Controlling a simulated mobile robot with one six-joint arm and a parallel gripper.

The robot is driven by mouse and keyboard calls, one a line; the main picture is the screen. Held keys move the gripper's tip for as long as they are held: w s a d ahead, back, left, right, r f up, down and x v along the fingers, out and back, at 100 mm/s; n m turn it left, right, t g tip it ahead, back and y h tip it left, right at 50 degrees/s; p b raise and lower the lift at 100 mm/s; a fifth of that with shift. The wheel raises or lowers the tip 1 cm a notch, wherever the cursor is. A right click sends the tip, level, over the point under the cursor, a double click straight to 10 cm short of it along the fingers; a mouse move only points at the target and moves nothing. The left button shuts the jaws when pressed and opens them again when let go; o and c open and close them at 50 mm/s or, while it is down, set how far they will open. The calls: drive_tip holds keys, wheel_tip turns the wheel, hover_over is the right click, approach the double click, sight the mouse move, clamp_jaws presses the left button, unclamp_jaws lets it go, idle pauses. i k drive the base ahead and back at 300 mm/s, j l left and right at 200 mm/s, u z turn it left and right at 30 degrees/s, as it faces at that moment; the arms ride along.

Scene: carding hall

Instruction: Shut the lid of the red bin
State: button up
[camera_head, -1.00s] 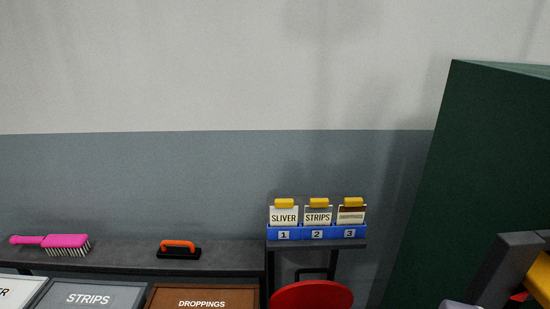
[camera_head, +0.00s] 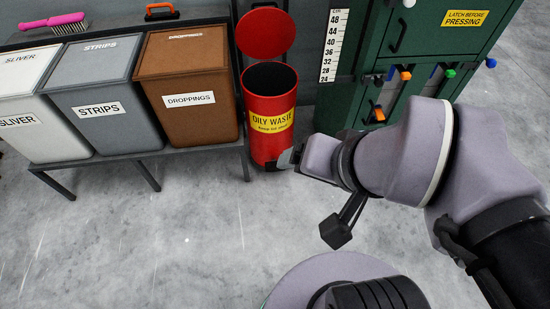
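The red bin (camera_head: 267,148) stands on the floor left of the green cabinet, with a yellow "OILY WASTE" label on its front. Its round red lid (camera_head: 266,33) is open and stands up behind the mouth, and the dark inside shows. My arm reaches in from the right, and its wrist end is right of the bin's lower part in the picture.
White, grey and brown (camera_head: 185,75) lidded bins sit on a low dark stand (camera_head: 150,175) at left. A pink brush (camera_head: 53,21) and an orange-handled tool (camera_head: 161,12) lie on the shelf behind. The green cabinet (camera_head: 345,85) is close at right. The floor in front is clear.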

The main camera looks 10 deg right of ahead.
sight(266, 33)
drive_tip(key=i+j, duration=0.2)
drive_tip(key=i, duration=0.3)
drive_tip(key=i+j, duration=0.25)
drive_tip(key=i, duration=0.2)
drive_tip(key=i+j, duration=0.2)
drive_tip(key=i, duration=0.3)
drive_tip(key=i+j, duration=0.25)
drive_tip(key=i, duration=0.2)
